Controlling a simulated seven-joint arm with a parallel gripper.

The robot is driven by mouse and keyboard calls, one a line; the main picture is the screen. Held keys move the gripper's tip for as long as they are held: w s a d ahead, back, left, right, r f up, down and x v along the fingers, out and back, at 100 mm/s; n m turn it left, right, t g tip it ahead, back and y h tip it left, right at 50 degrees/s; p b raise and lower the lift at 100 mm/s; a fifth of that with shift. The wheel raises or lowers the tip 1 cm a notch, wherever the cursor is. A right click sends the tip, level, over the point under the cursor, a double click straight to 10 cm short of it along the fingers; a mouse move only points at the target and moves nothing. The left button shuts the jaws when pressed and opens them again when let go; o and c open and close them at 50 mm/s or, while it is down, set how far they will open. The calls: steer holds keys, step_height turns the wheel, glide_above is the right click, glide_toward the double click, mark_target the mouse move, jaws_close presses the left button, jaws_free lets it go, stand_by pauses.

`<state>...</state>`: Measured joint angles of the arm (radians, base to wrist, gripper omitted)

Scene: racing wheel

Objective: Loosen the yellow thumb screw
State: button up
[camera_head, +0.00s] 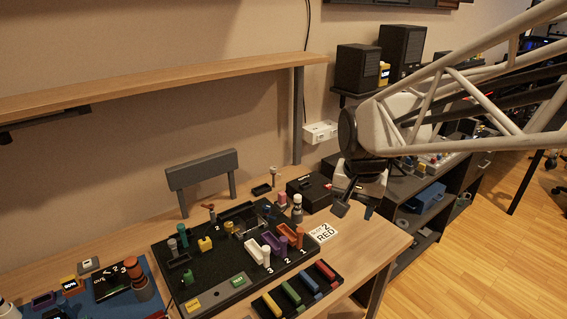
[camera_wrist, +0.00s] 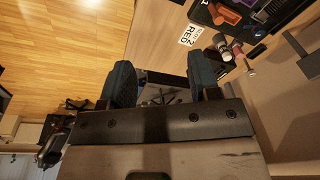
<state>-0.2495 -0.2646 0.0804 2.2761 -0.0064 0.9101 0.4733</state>
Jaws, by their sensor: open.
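A small yellow piece with a raised top (camera_head: 205,243), which looks like the yellow thumb screw, sits on the left part of the black board (camera_head: 222,272) in the head view. It is too small to tell its thread or how tight it is. My gripper (camera_head: 354,209) is open and empty, high near the table's right end, well to the right of the yellow piece and apart from it. In the wrist view both dark fingers of my gripper (camera_wrist: 162,78) are spread with nothing between them. The yellow piece does not show in that view.
White, purple and orange handled pieces (camera_head: 281,243) stand on the board's right part. A tray of coloured bars (camera_head: 299,291) lies in front. A "2 RED" card (camera_head: 323,233) and a black box (camera_head: 309,190) lie to the right. A grey panel (camera_head: 202,169) stands behind.

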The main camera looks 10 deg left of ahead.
steer(key=w+a+f+m, duration=0.1)
steer(key=w+a+f, duration=0.2)
steer(key=w+a, duration=0.35)
steer(key=w+a+f+m, duration=0.15)
steer(key=w+a, duration=0.25)
steer(key=a, duration=0.5)
steer(key=g, duration=0.2)
glide_above(228, 223)
steer(key=shift+m, duration=0.45)
step_height(228, 223, down, 11)
steer(key=shift+r, duration=0.2)
steer(key=shift+f, duration=3.95)
